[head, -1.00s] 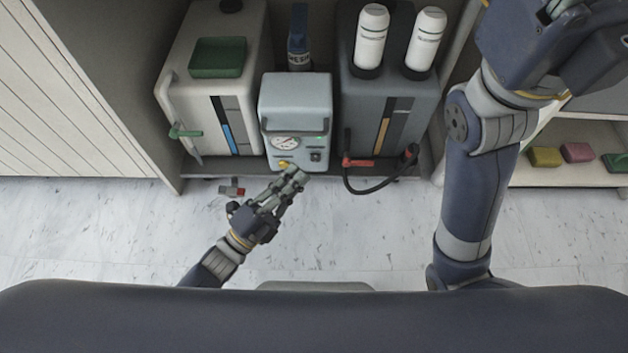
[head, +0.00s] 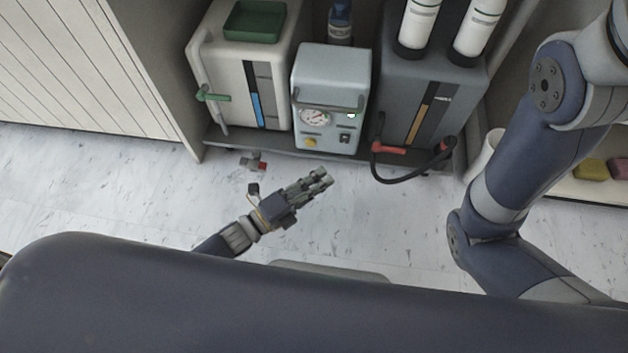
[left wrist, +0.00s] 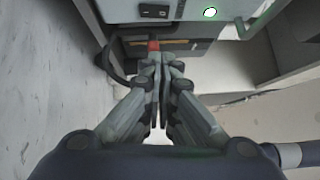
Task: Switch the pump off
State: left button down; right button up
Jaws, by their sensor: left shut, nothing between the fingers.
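The pump (head: 330,72) is a pale blue-grey box with a round gauge (head: 316,117), a yellow knob (head: 310,142) and a small dark switch (head: 345,138) on its front. A green light (head: 351,115) glows above the switch. My left gripper (head: 323,178) is shut and empty, in front of and apart from the pump. In the left wrist view, the switch (left wrist: 153,11) and lit green light (left wrist: 210,12) show at the top edge, beyond the shut fingers (left wrist: 160,66). I cannot tell the switch's position. My right gripper is out of view.
A white tank (head: 222,80) with a green tap stands left of the pump. A dark tank (head: 455,85) with a red tap (head: 388,149) and black hose (head: 412,178) stands right. A small red and grey item (head: 253,162) lies near the shelf.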

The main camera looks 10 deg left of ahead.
aim_at(345, 139)
pick_arm(q)
jog(key=w+d+r+b, duration=0.1)
jog(key=w+d+b, duration=0.3)
jog(key=w, duration=0.4)
jog(key=shift+w+d+b, duration=0.15)
jog(key=shift+b, duration=0.35)
jog(key=shift+w+r+n+p, duration=0.15)
jog(key=shift+w+n+p, duration=0.15)
jog(key=shift+p, duration=0.9)
